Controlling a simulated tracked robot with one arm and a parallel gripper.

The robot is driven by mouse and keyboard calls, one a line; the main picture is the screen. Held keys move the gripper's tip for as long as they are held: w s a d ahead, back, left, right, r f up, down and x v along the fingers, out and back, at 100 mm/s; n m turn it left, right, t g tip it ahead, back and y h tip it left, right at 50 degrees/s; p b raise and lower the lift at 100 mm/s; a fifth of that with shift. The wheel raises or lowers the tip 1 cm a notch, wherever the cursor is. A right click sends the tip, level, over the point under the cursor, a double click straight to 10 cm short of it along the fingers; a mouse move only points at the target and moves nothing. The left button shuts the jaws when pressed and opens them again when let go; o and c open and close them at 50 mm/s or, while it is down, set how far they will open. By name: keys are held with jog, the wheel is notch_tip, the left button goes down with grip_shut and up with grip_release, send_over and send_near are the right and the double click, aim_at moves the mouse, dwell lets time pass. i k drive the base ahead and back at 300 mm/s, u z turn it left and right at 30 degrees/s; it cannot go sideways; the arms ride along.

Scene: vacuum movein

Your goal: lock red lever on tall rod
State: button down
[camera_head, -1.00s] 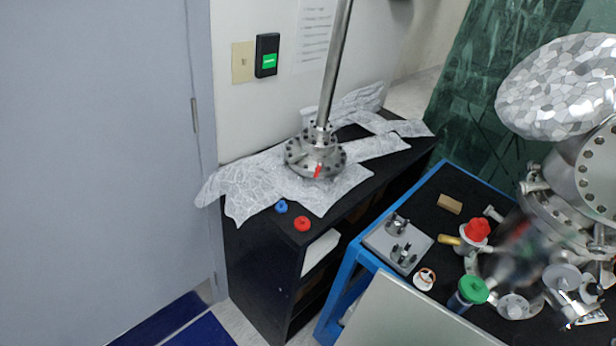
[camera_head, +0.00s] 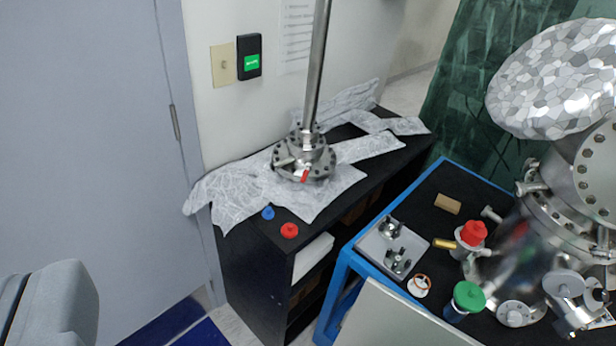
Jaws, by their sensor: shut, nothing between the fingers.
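The tall rod (camera_head: 318,65) is a grey metal tube. It stands upright, leaning slightly in the picture, on a round bolted flange base (camera_head: 317,163) on the black shelf unit. A small red lever (camera_head: 305,175) shows at the front of that flange, pointing down and slightly left. It is small, so I cannot tell its exact setting. No gripper fingers show in this view, and nothing touches the rod or the lever. A grey rounded part at the lower left edge seems to be mine.
Crumpled foil (camera_head: 235,190) lies around the base. The blue-framed cart (camera_head: 345,272) at right holds a large metal chamber (camera_head: 530,240). Wall and door stand behind and left.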

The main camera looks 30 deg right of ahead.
aim_at(308, 168)
jog(key=z, duration=0.05)
jog(key=i, duration=1)
jog(key=u, duration=0.05)
